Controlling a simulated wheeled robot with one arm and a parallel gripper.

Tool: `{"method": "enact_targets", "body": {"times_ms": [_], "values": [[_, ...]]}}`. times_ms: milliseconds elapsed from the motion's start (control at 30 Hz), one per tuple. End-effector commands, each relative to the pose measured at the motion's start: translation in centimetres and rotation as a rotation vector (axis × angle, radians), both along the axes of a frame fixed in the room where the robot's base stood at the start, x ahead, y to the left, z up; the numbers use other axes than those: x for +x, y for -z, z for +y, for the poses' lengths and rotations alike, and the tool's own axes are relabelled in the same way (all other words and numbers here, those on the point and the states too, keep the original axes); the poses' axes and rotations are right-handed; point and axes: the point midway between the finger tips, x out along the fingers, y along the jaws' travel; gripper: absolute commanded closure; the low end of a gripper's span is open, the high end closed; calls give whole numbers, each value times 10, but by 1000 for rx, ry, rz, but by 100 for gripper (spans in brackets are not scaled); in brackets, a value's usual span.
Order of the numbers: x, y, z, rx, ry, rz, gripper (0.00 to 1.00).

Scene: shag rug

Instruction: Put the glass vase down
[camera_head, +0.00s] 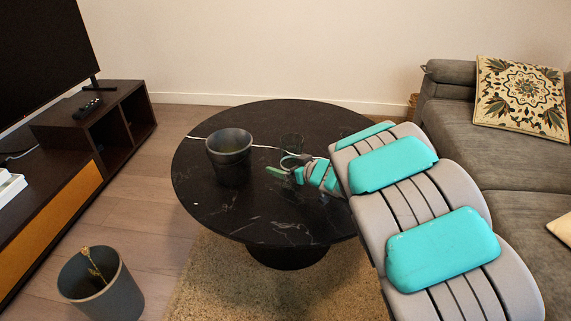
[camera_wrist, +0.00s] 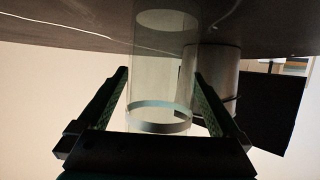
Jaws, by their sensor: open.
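The glass vase (camera_head: 291,142) is a clear cylinder at the middle of the round black marble table (camera_head: 265,222). In the wrist view, which shows the scene upside down, the vase (camera_wrist: 163,60) has its base against the tabletop (camera_wrist: 70,30) and looks upright. My gripper (camera_head: 284,168) is low over the table. Its fingers in the wrist view (camera_wrist: 160,74) are spread on either side of the vase, with a gap showing on each side. Part of the vase is hidden behind my gripper in the head view.
A dark grey pot (camera_head: 229,155) stands on the table, left of the vase. A bin with a dried plant (camera_head: 103,290) is on the floor at front left. A grey sofa (camera_head: 500,165) is at right, a TV cabinet (camera_head: 75,145) at left. The table's front left is clear.

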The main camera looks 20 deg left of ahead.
Motion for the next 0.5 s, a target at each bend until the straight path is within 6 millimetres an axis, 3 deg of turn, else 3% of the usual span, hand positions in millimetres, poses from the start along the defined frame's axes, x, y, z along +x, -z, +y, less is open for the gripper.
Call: {"method": "enact_targets", "body": {"times_ms": [167,500], "values": [[-3,-8,-6,0,1,-2,0],[-32,-31,-54,1,4,-1,0]]}}
